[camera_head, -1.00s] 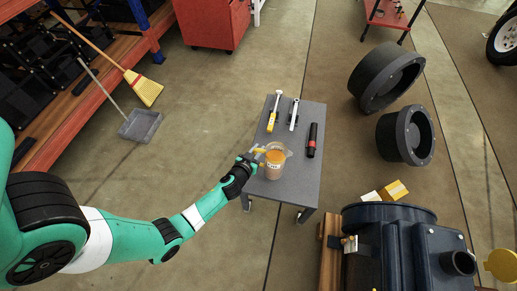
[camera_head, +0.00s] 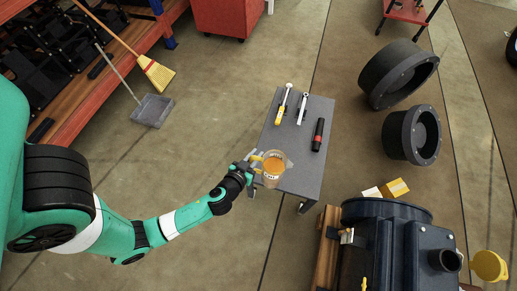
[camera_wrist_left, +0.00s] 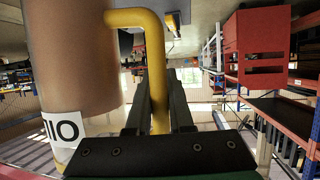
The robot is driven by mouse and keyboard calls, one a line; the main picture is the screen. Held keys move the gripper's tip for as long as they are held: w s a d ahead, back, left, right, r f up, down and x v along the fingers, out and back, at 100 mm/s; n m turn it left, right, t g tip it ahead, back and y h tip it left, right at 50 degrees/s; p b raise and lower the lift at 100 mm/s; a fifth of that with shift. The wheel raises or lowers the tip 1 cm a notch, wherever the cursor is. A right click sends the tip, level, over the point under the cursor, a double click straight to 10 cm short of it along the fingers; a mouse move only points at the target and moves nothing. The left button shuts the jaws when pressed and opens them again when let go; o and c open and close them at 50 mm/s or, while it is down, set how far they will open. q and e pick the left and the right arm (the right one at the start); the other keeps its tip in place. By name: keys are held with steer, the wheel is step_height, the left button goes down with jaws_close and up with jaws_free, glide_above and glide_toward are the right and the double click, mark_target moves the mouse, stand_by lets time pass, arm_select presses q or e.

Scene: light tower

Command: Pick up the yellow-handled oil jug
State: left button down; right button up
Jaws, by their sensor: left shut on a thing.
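The oil jug (camera_head: 273,169) is a clear beaker-like vessel with orange-brown contents and a pale label. In the head view it overlaps the left edge of the grey table (camera_head: 308,165) and looks upright and raised. My left gripper (camera_head: 253,161) is at its left side, shut on the yellow handle. In the left wrist view the handle (camera_wrist_left: 152,60) runs down between the two dark fingers (camera_wrist_left: 158,108), and the jug's body (camera_wrist_left: 75,60) fills the left side with part of its label showing. My right gripper is not in view.
A yellow-handled tool (camera_head: 283,105), a second tool (camera_head: 302,108) and a black-and-red cylinder (camera_head: 318,134) lie at the back of the table. A large dark machine (camera_head: 395,245) stands at the lower right. Open floor lies left of the table.

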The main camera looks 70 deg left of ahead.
arm_select(q)
steer(key=shift+v, duration=1.4)
steer(key=shift+w+d+r, duration=0.1)
steer(key=shift+w, duration=0.05)
